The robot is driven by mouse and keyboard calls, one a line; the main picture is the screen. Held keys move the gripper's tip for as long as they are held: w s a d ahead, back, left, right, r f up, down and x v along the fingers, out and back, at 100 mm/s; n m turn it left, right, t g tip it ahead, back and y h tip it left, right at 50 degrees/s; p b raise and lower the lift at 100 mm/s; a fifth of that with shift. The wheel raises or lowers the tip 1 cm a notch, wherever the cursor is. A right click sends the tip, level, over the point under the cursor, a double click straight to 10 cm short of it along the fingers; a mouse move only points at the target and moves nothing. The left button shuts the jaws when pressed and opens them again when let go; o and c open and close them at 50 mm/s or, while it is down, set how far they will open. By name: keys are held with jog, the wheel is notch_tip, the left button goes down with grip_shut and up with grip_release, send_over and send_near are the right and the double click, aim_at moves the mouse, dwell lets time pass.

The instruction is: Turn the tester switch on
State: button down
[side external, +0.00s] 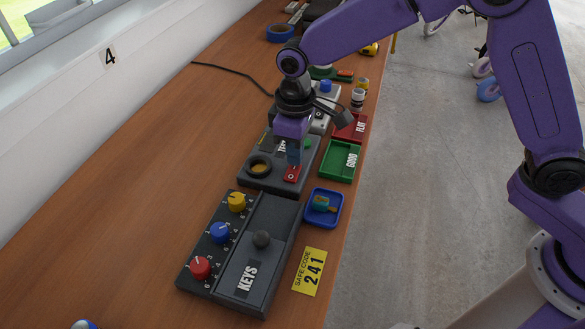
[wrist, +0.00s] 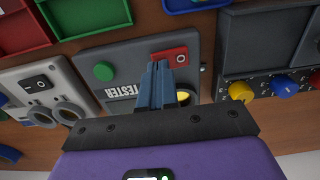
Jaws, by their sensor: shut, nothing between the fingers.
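The grey tester box (side external: 262,178) lies on the wooden bench in the side view, and its lettered face shows in the wrist view (wrist: 124,68). Its red switch (side external: 292,173) is near the box's front right corner; in the wrist view the red switch (wrist: 169,55) shows a circle mark. My gripper (side external: 294,158) points down over the box, its blue fingertips close behind the switch. In the wrist view my gripper's fingers (wrist: 157,68) are shut together and empty, and overlap the lower left part of the switch. I cannot tell whether they touch it.
A dark keys safe (side external: 240,255) with coloured knobs stands nearer the side camera. A blue tray (side external: 340,211) and a green GOOD tray (side external: 325,172) sit along the bench edge. Another grey device (wrist: 38,90) with a black switch stands beside the tester. Bare bench lies to the left.

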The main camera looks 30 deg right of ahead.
jog(key=shift+f, duration=0.7)
dwell(0.4)
jog(key=shift+r, duration=3.5)
jog(key=s+d+r+n, duration=0.1)
jog(key=s+d+n, duration=0.2)
jog(key=s+d, duration=2.2)
jog(key=shift+s+n, duration=0.3)
jog(key=shift+s, duration=0.75)
